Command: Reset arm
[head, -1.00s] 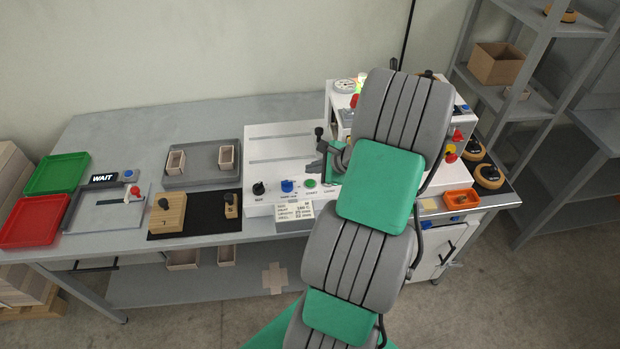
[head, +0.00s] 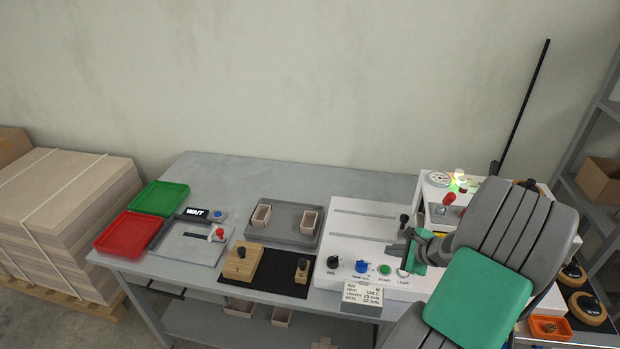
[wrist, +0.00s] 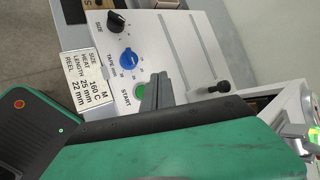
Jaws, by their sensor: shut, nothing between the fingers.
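My gripper (head: 394,250) is in the head view at the right part of the white machine panel (head: 345,225), shut and empty, above and beside the green START button (head: 384,269). My grey and green arm fills the right of that view. In the wrist view the shut fingers (wrist: 153,97) overlap the edge of the green button (wrist: 140,91); I cannot tell whether they touch it. The blue TAPE knob (head: 361,266) and black SIZE knob (head: 333,262) are left of the button. A small black-knobbed lever (wrist: 222,87) stands on the panel.
A settings card (head: 363,293) hangs at the panel's front. Left of it are a black mat (head: 285,284) with wooden blocks, a grey tray (head: 284,238) with two small boxes, a WAIT display (head: 194,213), and red (head: 125,233) and green (head: 160,197) trays. An upright black pole (head: 525,100) stands behind the machine.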

